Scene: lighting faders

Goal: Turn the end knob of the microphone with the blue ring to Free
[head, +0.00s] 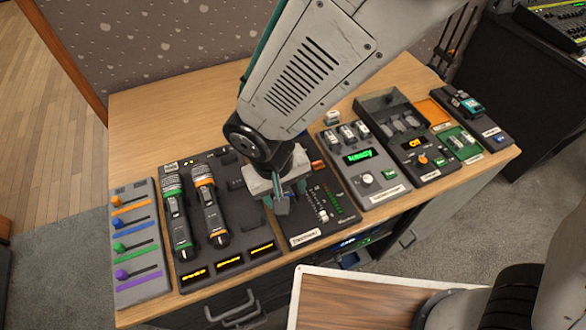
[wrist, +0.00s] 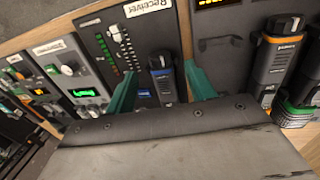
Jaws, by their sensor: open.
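The microphone with the blue ring (wrist: 168,99) shows in the wrist view, on the receiver panel (wrist: 100,25). Its dark end, with a lighter cap, points to the top of the picture. Its far part is hidden behind my gripper body. My gripper (wrist: 160,72) is open, with one teal finger on each side of the microphone and gaps visible between. In the head view my gripper (head: 283,200) is over the receiver panel (head: 312,232) and hides most of this microphone. The knob's marking cannot be read.
A green-ringed microphone (head: 175,212) and an orange-ringed microphone (head: 208,208) lie left of my gripper in a tray (head: 186,276) with yellow displays. A slider panel (head: 141,262) stands at far left. Switch boxes (head: 370,194) stand to the right. The desk's back left (head: 150,110) is clear.

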